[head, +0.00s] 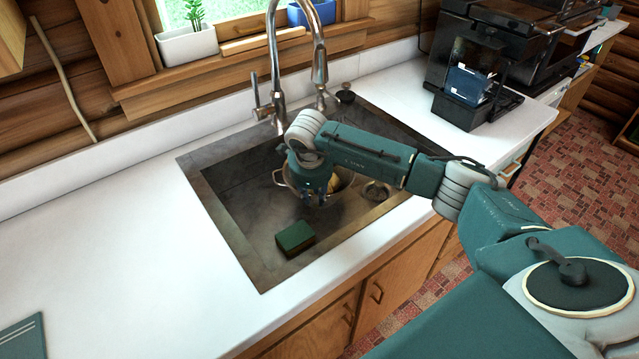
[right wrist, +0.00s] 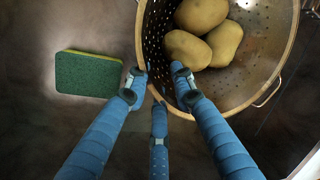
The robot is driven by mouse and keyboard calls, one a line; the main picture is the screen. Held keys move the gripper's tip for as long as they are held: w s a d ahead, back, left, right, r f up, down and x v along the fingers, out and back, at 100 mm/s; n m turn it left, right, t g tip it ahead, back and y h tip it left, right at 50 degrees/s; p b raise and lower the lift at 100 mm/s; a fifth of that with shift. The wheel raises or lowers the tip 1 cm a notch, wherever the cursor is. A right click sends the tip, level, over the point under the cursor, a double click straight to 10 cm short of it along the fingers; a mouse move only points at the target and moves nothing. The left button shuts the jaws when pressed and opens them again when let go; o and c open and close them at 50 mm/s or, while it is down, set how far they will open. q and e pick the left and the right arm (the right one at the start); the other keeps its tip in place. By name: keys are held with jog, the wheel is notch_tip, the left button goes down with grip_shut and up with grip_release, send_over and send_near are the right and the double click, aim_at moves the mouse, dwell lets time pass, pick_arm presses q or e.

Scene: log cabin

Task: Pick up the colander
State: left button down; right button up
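The metal colander (head: 345,184) sits in the sink, partly hidden behind my right arm in the head view. In the right wrist view the perforated colander (right wrist: 245,85) holds several potatoes (right wrist: 203,40). My right gripper (head: 319,194) points down at its near rim. In the right wrist view the gripper (right wrist: 157,86) has its blue fingers spread around the rim, one over the inside and two outside. A gap shows between the fingers, and whether they touch the rim is unclear. My left gripper is out of view.
A green sponge (head: 295,237) lies on the sink (head: 240,215) floor near the colander. The tall faucet (head: 272,75) rises behind the sink. White counter (head: 130,235) to the left is mostly clear. A black coffee machine (head: 478,80) stands at the back right.

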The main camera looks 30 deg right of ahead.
grip_shut()
jog(key=shift+w, duration=0.15)
jog(key=shift+r, duration=0.15)
